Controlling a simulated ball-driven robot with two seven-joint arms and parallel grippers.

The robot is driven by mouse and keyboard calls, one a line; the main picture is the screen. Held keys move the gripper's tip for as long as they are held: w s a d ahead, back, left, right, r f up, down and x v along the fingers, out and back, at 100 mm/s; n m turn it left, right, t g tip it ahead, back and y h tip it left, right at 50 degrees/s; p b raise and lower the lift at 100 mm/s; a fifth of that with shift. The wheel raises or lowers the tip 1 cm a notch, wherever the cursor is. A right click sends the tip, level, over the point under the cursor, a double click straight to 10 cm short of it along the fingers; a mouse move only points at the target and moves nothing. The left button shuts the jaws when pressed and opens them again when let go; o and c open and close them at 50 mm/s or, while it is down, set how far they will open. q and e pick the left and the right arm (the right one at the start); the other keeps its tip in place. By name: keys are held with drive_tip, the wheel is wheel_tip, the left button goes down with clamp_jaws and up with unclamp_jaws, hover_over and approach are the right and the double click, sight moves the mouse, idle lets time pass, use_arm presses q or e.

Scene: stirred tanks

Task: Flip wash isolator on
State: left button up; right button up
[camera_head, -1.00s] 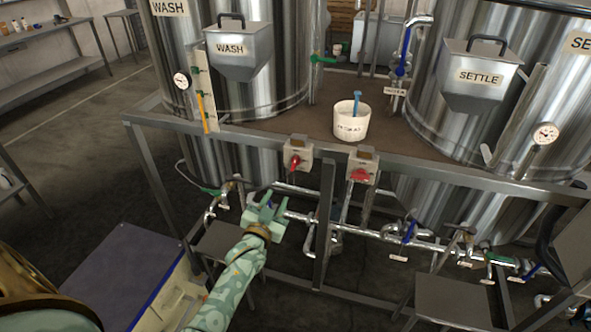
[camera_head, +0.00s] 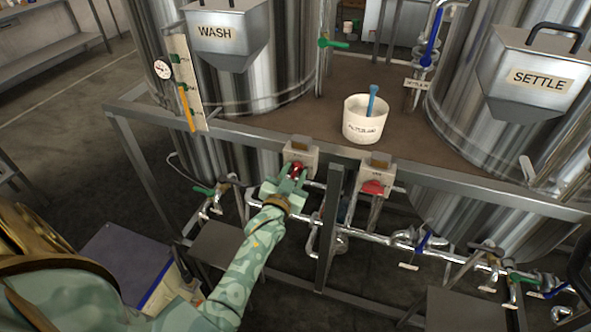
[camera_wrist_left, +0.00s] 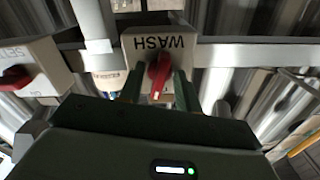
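The wash isolator is a pale box (camera_head: 301,150) with a red knob (camera_head: 296,169) on the front rail, below the WASH hopper. In the left wrist view its WASH label (camera_wrist_left: 158,43) is upside down, and the red knob (camera_wrist_left: 160,72) stands roughly upright in the picture, with a white mark at its lower end. My left gripper (camera_head: 293,180) is at the knob. In the wrist view its green fingers (camera_wrist_left: 158,88) stand on either side of the knob, open, with a small gap seeming to show at the left finger. My right gripper is in neither view.
A second isolator box (camera_head: 377,169) with a red knob (camera_head: 372,187) sits to the right on the same rail (camera_head: 450,181). A white bucket (camera_head: 364,120) with a blue handle stands on the deck behind. Pipes and valves (camera_head: 400,238) run below the rail.

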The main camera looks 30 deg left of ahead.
use_arm(q)
drive_tip(key=shift+s+r, duration=0.1)
drive_tip(key=c, duration=0.4)
clamp_jaws()
drive_tip(key=shift+r+n+p, duration=0.2)
drive_tip(key=shift+n+p, duration=1)
drive_tip(key=shift+f+n, duration=0.15)
drive_tip(key=shift+n, duration=0.25)
drive_tip(key=shift+f, duration=0.15)
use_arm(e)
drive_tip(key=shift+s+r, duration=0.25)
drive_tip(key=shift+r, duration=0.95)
use_arm(q)
drive_tip(key=shift+o, duration=2)
unclamp_jaws()
drive_tip(key=shift+s, duration=0.1)
